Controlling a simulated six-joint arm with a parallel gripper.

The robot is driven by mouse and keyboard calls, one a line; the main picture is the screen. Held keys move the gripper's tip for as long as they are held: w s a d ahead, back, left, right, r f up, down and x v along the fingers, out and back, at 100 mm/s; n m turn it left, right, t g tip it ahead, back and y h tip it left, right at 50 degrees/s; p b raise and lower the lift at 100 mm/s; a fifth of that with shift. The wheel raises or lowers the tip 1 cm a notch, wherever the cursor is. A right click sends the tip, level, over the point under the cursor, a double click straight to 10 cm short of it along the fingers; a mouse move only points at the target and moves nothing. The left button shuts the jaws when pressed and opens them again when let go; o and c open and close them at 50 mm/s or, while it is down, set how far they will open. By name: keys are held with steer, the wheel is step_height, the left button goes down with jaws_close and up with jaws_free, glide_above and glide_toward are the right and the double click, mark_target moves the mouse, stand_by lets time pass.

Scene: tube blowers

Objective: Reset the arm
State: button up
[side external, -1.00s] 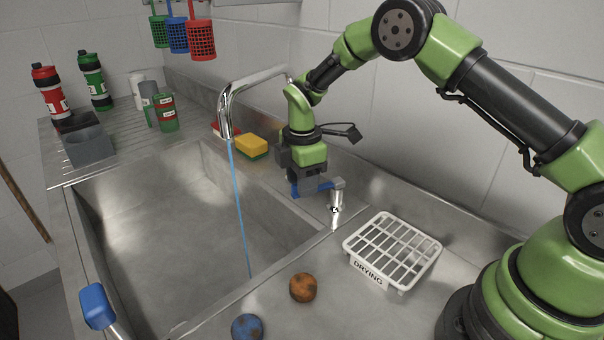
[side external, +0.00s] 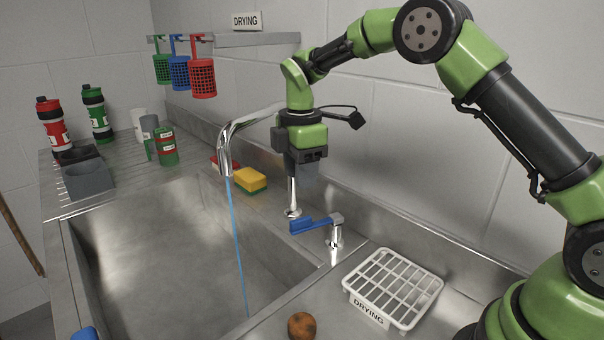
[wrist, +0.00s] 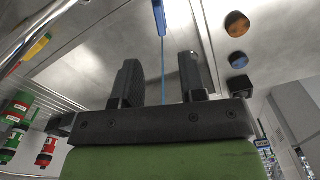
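My gripper (side external: 303,168) hangs pointing down, a little above the blue tap lever (side external: 312,224) and apart from it. In the wrist view its two dark fingers (wrist: 160,65) stand apart with nothing held between them. The chrome tap (side external: 225,150) arches over the sink (side external: 160,250). A thin blue stream of water (side external: 236,240) runs from its spout. The lever points left from its chrome post.
A white drying rack (side external: 392,288) stands right of the lever. A yellow sponge (side external: 249,179) lies behind the sink. Bottles (side external: 97,112) and baskets (side external: 203,78) are at back left.

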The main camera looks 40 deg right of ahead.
steer(key=s+r+m+t+y, duration=0.1)
steer(key=s+r+m+t, duration=0.2)
steer(key=s+r+m, duration=0.8)
steer(key=s+a+r+m+t+y, duration=0.1)
steer(key=s+m+t, duration=0.3)
steer(key=s, duration=1)
steer(key=r+m, duration=0.1)
steer(key=m, duration=0.2)
steer(key=shift+s+r+m, duration=0.15)
steer(key=shift+s+m, duration=0.1)
steer(key=shift+m, duration=0.05)
